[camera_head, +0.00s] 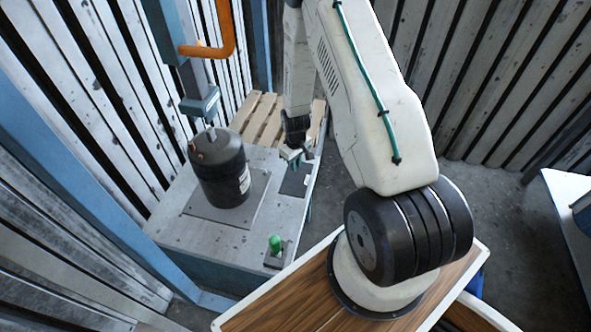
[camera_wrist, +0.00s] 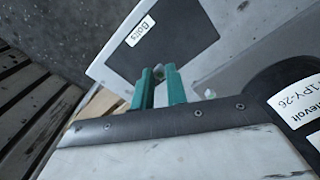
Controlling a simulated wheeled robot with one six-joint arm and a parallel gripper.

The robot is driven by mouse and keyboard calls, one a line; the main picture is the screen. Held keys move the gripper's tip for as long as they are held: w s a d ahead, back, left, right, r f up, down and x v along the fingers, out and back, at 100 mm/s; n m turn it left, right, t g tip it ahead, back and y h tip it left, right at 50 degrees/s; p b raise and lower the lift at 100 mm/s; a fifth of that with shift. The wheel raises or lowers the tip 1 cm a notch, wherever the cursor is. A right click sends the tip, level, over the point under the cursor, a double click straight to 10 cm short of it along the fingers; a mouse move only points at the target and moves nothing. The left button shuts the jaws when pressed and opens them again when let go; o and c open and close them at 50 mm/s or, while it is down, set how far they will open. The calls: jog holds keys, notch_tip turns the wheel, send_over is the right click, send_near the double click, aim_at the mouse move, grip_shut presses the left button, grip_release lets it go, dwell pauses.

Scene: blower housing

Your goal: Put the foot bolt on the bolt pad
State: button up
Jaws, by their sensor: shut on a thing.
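The bolt pad is a dark rectangle labelled "Bolts" (camera_wrist: 128,68) on the light worktop, ahead of my fingers in the wrist view. In the head view the pad (camera_head: 295,184) lies near the worktop's right edge. My gripper (camera_wrist: 160,80) has two green fingers, shut on the foot bolt (camera_wrist: 158,70), a small grey piece showing between the tips. The bolt is mostly hidden by the fingers. In the head view my gripper (camera_head: 296,164) is over the worktop just behind the pad; the bolt is too small to make out there. I cannot tell the bolt's height above the pad.
A black cylindrical housing (camera_head: 220,172) stands on a grey plate left of the pad, under a press-like column (camera_head: 200,103). A green button (camera_head: 275,243) is at the worktop's front. A wooden pallet (camera_head: 262,120) lies behind. The floor right of the worktop is open.

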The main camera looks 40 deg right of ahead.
jog(key=shift+s+f, duration=0.15)
jog(key=shift+f, duration=1.4)
jog(key=shift+f, duration=0.1)
jog(key=o, duration=0.7)
